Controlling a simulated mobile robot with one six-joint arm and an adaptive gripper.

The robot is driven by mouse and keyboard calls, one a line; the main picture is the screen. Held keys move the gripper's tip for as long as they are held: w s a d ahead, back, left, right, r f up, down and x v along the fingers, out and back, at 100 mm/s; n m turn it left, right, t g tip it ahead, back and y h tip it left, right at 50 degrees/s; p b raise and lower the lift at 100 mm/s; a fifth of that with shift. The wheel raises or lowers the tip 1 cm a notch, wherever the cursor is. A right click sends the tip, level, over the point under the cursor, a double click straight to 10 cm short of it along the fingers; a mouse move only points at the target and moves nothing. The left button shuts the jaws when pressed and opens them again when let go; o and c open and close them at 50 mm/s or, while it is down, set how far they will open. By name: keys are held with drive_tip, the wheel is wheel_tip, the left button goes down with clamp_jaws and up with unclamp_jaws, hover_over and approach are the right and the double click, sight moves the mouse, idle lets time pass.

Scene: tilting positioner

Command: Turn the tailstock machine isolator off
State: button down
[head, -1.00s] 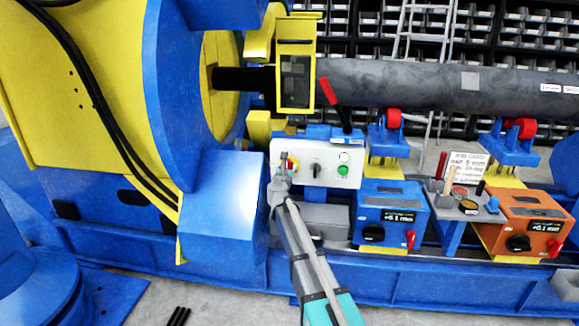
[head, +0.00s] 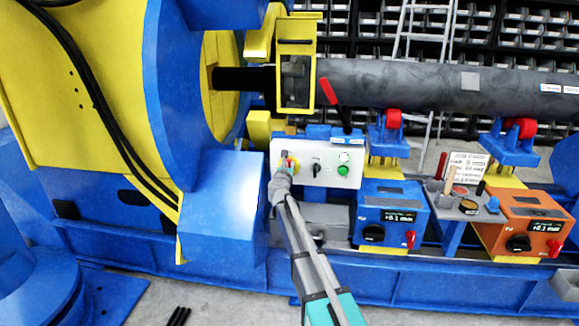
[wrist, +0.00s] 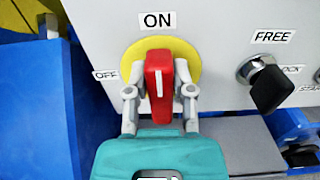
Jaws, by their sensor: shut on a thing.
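The isolator is a red handle (wrist: 159,72) on a yellow round plate (wrist: 187,57), mounted on a light grey panel (wrist: 215,25). "ON" is printed above it and "OFF" to its left. The white line on the handle points up toward ON. My gripper (wrist: 160,92) has one finger on each side of the handle and is shut on it. In the head view my gripper (head: 284,165) is at the left end of the control panel (head: 325,180) and partly hides the isolator.
A black knob (wrist: 271,90) marked "FREE" sits right of the isolator. A blue housing (head: 225,205) stands close on the left. Blue (head: 390,215) and orange (head: 525,220) units stand to the right.

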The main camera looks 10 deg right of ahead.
drive_tip(key=shift+d, duration=0.3)
drive_tip(key=shift+a, duration=0.1)
drive_tip(key=shift+a+n, duration=0.1)
drive_tip(key=shift+n, duration=0.2)
drive_tip(key=n, duration=0.3)
drive_tip(key=a+n, duration=0.1)
drive_tip(key=n, duration=0.2)
drive_tip(key=shift+w+f, duration=0.1)
drive_tip(key=shift+f, duration=0.1)
drive_tip(key=n, duration=0.3)
drive_tip(key=f+n+b, duration=0.1)
drive_tip(key=n, duration=0.3)
drive_tip(key=a+n+b, duration=0.1)
drive_tip(key=n, duration=0.3)
drive_tip(key=shift+w+f, duration=0.1)
drive_tip(key=shift+f, duration=0.25)
drive_tip(key=shift+n, duration=0.3)
